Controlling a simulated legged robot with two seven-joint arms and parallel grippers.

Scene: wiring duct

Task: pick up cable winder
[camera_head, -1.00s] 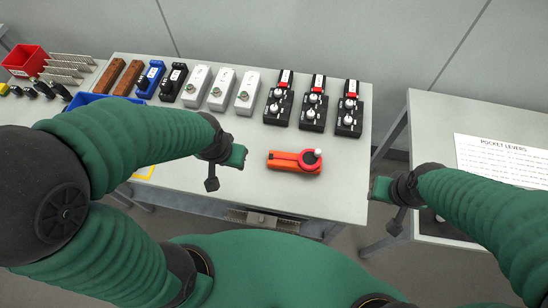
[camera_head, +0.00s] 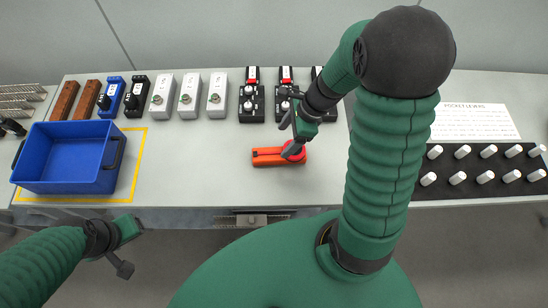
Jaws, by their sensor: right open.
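The cable winder (camera_head: 268,157), an orange bar with a red round part at its right end, lies flat near the front edge of the grey table. My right gripper (camera_head: 294,141) is open and points down over the red end. It covers part of that end, and I cannot tell whether it touches it. My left gripper (camera_head: 127,243) is at the lower left, in front of the table and away from the winder; its jaw opening is not clear.
A blue bin (camera_head: 68,158) stands at the left inside a yellow outline. Behind the winder is a row of white switch boxes (camera_head: 190,96) and black lever units (camera_head: 251,98). A black panel with white knobs (camera_head: 480,170) lies at the right. The table left of the winder is clear.

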